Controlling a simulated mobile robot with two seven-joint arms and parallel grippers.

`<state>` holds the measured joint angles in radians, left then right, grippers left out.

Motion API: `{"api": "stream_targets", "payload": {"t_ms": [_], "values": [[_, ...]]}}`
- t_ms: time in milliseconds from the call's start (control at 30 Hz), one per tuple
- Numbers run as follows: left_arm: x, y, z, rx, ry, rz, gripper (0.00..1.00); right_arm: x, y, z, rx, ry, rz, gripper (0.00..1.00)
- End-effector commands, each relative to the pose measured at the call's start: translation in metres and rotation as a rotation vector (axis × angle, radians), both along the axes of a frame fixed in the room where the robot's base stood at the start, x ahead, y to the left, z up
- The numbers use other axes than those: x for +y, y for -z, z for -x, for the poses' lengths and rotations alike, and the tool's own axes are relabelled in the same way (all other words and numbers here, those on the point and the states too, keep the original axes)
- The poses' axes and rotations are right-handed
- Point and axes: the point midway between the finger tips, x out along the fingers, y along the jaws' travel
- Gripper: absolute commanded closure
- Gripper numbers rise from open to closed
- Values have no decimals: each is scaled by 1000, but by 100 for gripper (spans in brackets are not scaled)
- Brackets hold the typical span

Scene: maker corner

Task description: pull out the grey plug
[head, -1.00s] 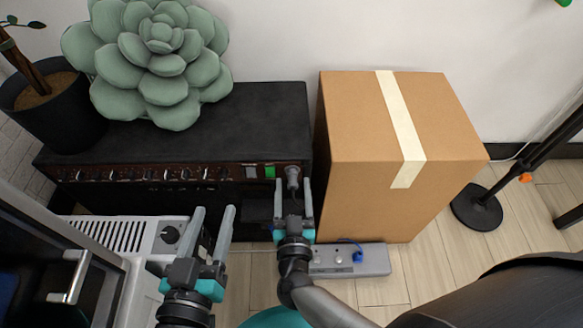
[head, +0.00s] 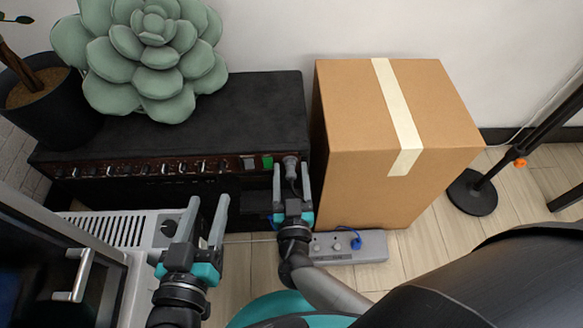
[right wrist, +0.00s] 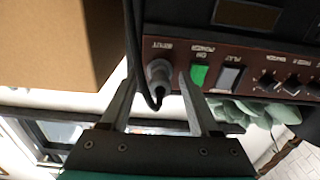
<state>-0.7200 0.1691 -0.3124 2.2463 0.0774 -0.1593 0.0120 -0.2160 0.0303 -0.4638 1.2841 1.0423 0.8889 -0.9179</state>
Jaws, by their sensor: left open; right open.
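The grey plug (head: 291,163) sits in the socket at the right end of the black amplifier's front panel. In the right wrist view the plug (right wrist: 159,76) is in the socket marked INPUT, with a dark cable (right wrist: 130,45) looping from it. My right gripper (head: 291,178) is open in front of that socket. Its fingers (right wrist: 158,82) stand on either side of the plug, and I see a gap beside it; contact cannot be told. My left gripper (head: 208,202) is open and empty, to the left, above the light grey appliance.
The amplifier (head: 235,115) carries a large succulent (head: 155,60). A cardboard box (head: 400,120) stands close on its right. A power strip (head: 330,249) with a blue plug (head: 356,242) lies on the floor below. The grey appliance (head: 140,228) is at lower left.

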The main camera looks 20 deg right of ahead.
Motion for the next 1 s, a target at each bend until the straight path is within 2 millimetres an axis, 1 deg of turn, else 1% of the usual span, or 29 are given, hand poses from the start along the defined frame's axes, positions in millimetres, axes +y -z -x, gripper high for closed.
{"api": "stream_targets", "payload": {"t_ms": [867, 900, 1000], "values": [[0, -3, 0, 0, 0, 0, 46, 0, 0, 0, 0, 0, -1, 38], [0, -3, 0, 0, 0, 0, 46, 0, 0, 0, 0, 0, -1, 40], [0, -3, 0, 0, 0, 0, 46, 0, 0, 0, 0, 0, -1, 51]]}}
